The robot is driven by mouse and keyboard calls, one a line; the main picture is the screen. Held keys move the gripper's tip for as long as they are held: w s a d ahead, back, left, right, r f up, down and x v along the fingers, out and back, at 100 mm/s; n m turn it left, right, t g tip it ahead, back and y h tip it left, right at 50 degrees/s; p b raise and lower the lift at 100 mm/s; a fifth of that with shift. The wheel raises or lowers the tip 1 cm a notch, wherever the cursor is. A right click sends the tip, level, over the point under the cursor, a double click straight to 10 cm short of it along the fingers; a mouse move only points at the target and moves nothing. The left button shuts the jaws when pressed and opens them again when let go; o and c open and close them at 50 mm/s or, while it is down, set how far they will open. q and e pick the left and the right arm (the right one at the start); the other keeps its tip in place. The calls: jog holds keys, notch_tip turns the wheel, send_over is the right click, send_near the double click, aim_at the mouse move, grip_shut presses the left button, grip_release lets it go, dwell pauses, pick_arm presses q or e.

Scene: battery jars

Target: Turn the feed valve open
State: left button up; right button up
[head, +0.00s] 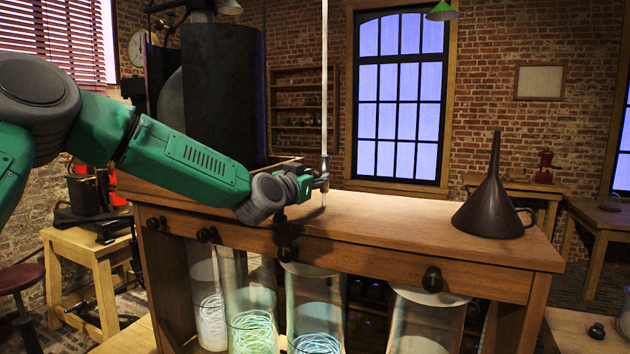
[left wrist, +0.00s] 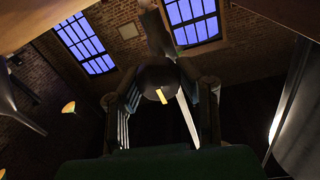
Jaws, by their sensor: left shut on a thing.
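My left arm reaches in from the left in the head view, over the wooden bench. My left gripper (head: 308,188) is at the foot of a thin vertical pipe (head: 324,90), at the small grey feed valve (head: 323,181). In the left wrist view the two fingers of my left gripper (left wrist: 163,100) stand on both sides of a dark round knob (left wrist: 156,78) with a yellow mark, and are shut on it. The knob appears to be the valve's handle. How far the valve is turned I cannot tell. My right gripper is not in view.
A dark funnel (head: 494,200) stands on the right of the bench top (head: 400,222). Several glass jars hang below the bench's front rail, some with coiled contents (head: 253,325). A large black cylinder (head: 222,95) stands behind my arm. The bench top between pipe and funnel is clear.

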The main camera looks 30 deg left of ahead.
pick_arm(q)
jog(key=shift+d+f+n+b, duration=0.1)
jog(key=shift+f+n+b, duration=0.3)
jog(key=shift+f, duration=0.1)
jog(key=n+b, duration=0.3)
jog(key=shift+a+f, duration=0.2)
jog(key=shift+f, duration=0.1)
jog(key=n+b, duration=0.3)
jog(key=n, duration=0.1)
jog(key=shift+n+b, duration=0.4)
jog(key=n+y+b, duration=0.1)
jog(key=n+b, duration=0.3)
jog(key=n, duration=0.1)
jog(key=shift+f+n+t, duration=0.1)
jog(key=shift+n+t, duration=0.2)
jog(key=shift+n+b, duration=1.15)
jog(key=shift+n, duration=0.95)
jog(key=o, duration=1.2)
jog(key=shift+a+r, duration=0.15)
jog(key=shift+r, duration=0.2)
